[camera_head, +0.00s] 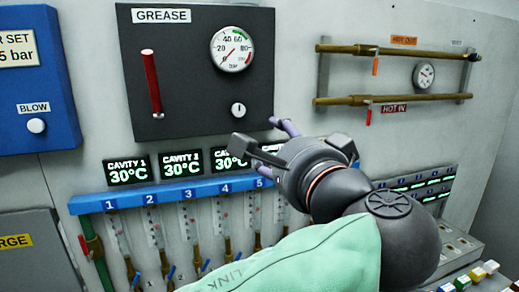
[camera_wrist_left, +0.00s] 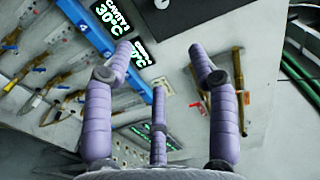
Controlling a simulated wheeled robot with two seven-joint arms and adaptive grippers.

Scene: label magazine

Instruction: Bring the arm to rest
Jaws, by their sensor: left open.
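My left gripper (camera_head: 258,134) is open and empty in front of the wall panel, just below the dark GREASE box (camera_head: 185,95). Its dark wrist and the green-sleeved forearm come up from the bottom of the head view. In the left wrist view its purple fingers (camera_wrist_left: 165,62) are spread apart with nothing between them. The gripper covers part of the cavity displays and of the blue manifold (camera_head: 150,195). I cannot tell whether a finger touches the panel. My right gripper is in neither view.
The GREASE box carries a red-handled lever (camera_head: 151,80), a gauge (camera_head: 232,49) and a knob (camera_head: 239,110). Brass HOT OUT and HOT IN pipes (camera_head: 400,52) run at upper right. A blue BLOW box (camera_head: 38,80) is at left. Coloured buttons (camera_head: 478,274) sit at lower right.

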